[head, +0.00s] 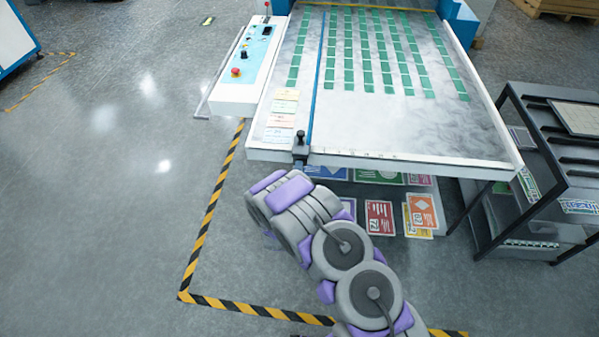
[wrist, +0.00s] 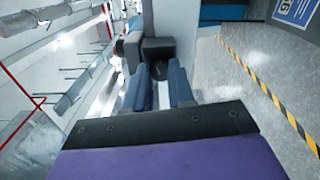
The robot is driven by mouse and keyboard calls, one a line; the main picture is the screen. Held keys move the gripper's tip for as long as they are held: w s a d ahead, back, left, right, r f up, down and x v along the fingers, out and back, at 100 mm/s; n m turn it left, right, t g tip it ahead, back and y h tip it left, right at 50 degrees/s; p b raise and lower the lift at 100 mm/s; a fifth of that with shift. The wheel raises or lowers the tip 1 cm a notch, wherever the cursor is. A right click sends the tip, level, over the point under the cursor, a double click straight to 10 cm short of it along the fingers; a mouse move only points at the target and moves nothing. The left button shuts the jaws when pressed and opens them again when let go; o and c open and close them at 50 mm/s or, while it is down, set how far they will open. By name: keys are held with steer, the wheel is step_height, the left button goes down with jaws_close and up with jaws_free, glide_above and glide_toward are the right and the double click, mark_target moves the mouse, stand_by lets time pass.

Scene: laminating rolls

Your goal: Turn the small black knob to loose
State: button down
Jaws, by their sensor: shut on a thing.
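The small black knob (head: 300,138) stands at the front left corner of the machine's white table, at the near end of a blue guide strip (head: 319,80). In the wrist view, the black knob (wrist: 158,48) is at the tips of my gripper (wrist: 159,72). Its two blue-grey fingers lie on either side of the dark block and are shut on it. In the head view, my gripper is mostly hidden behind my grey and purple arm, just below the table's front edge. The knob's marking or turn angle cannot be read.
The white table (head: 390,125) carries rows of green pieces. A control panel (head: 247,62) with a red button is at its left. Printed cards (head: 380,217) lie on a shelf below. A black rack (head: 555,150) stands right. Floor left of the striped tape (head: 210,220) is clear.

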steer(key=shift+a+f+n, duration=0.15)
steer(key=shift+n, duration=1.05)
steer(key=shift+s, duration=0.1)
steer(key=c, duration=1.4)
jaws_free()
steer(key=o, duration=0.4)
steer(key=shift+a, duration=0.2)
steer(key=shift+d, duration=0.1)
steer(key=shift+d, duration=0.1)
steer(key=s+p, duration=0.1)
steer(key=s, duration=0.4)
steer(key=s+p, duration=0.1)
steer(key=s, duration=0.5)
steer(key=s+p, duration=0.1)
steer(key=s, duration=0.5)
steer(key=shift+s+a+f, duration=0.1)
steer(key=shift+a+f, duration=0.1)
steer(key=shift+a, duration=0.15)
